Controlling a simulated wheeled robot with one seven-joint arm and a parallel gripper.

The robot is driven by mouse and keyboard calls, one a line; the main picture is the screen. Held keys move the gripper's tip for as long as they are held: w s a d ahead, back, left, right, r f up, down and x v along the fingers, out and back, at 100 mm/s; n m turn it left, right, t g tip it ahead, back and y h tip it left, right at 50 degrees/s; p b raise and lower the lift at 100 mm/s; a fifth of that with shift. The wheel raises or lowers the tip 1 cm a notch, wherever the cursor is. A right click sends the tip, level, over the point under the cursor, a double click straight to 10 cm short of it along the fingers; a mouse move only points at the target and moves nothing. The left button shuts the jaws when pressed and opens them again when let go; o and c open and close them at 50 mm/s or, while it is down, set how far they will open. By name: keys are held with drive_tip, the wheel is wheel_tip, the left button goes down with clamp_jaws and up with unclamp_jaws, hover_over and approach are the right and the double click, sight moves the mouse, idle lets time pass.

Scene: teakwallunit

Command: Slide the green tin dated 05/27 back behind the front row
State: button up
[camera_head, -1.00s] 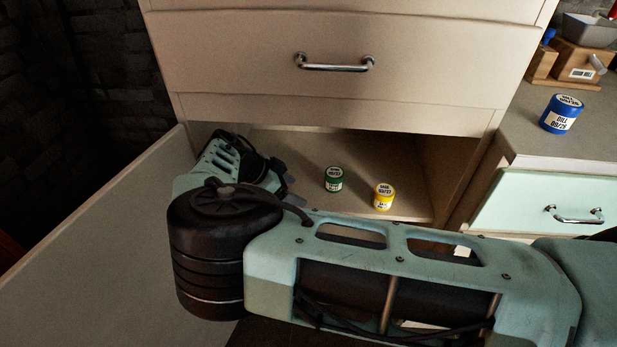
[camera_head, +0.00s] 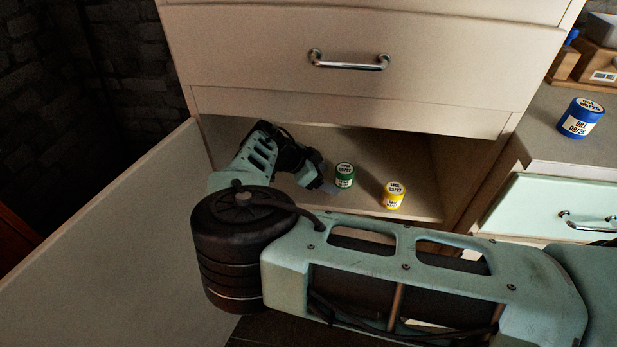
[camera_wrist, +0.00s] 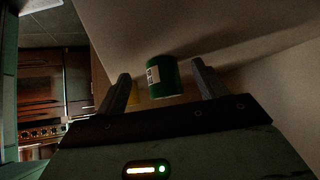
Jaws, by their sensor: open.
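The green tin (camera_head: 344,176) stands upright on the cabinet's shelf floor (camera_head: 365,201), with a pale label too small to read surely. A yellow tin (camera_head: 394,196) stands to its right and nearer the front edge. My gripper (camera_head: 328,180) is inside the compartment, close to the green tin's left side. In the wrist view, my gripper (camera_wrist: 158,88) is open, and the green tin (camera_wrist: 165,76) shows between the two fingers, around their tips. I cannot tell whether either finger touches it.
An open door (camera_head: 110,240) stands on the left of the compartment. A drawer front with a metal handle (camera_head: 349,61) is above the opening. A blue tin (camera_head: 580,118) sits on the counter at right. Shelf floor behind the green tin looks clear.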

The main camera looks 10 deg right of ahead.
sight(342, 169)
drive_tip(key=d, duration=0.5)
drive_tip(key=shift+w+d+p, duration=0.3)
drive_tip(key=shift+w+p, duration=0.1)
drive_tip(key=shift+d+f, duration=0.45)
drive_tip(key=c, duration=1.1)
drive_tip(key=shift+w+d, duration=0.1)
drive_tip(key=shift+w, duration=0.05)
